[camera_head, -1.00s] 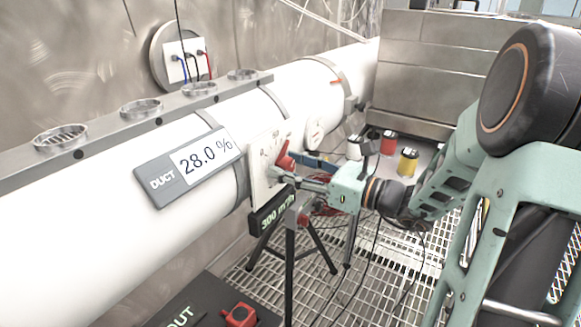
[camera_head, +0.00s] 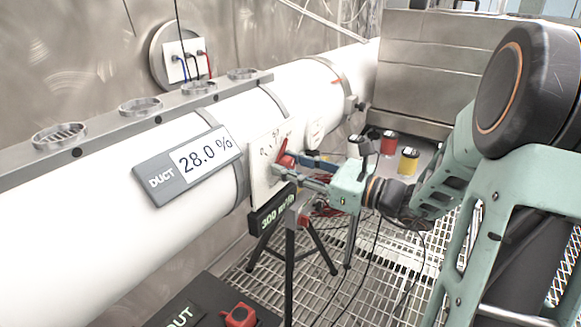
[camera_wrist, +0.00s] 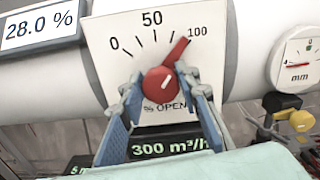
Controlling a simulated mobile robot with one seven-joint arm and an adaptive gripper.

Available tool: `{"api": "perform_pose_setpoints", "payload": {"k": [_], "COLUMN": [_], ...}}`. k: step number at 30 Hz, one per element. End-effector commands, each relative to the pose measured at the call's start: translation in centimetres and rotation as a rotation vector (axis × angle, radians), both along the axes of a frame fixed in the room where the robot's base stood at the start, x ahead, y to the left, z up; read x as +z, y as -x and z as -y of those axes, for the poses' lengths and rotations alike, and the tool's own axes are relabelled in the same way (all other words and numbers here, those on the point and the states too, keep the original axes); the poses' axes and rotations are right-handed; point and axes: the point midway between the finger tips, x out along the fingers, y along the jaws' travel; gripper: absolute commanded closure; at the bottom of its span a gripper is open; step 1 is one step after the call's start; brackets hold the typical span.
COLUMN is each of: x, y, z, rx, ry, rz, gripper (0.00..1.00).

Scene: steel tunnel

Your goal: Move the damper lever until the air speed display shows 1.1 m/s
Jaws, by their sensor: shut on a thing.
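The damper lever is a red knob with a pointer arm (camera_wrist: 163,85) on a white dial plate (camera_wrist: 112,60) marked 0, 50, 100 and "% OPEN". In the wrist view its arm points up and right, close to 100. My gripper (camera_wrist: 165,90) is shut on the red lever, one finger on each side of its hub. In the head view, my gripper (camera_head: 283,172) reaches the lever (camera_head: 285,160) from the right. A dark display (camera_wrist: 170,149) under the plate reads 300 m³/h. No m/s reading is legible.
A grey DUCT display (camera_head: 190,165) on the white duct (camera_head: 100,240) reads 28.0 %. A round mm gauge (camera_wrist: 297,62) sits right of the plate. Red and yellow containers (camera_head: 408,161) stand behind my gripper. A black box with a red part (camera_head: 238,315) is at the bottom.

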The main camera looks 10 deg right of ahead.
Motion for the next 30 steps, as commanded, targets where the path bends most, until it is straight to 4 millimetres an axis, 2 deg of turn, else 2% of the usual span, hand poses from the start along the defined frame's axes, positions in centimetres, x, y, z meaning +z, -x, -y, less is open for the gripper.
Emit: {"api": "perform_pose_setpoints", "payload": {"k": [15,30], "x": [-0.30,-0.10], "y": [0.11,0.14], "z": [-0.12,-0.11], "rx": [0.001,0.000], "ry": [0.247,0.317], "rz": [0.247,0.316], "gripper": [0.94,0.94]}}
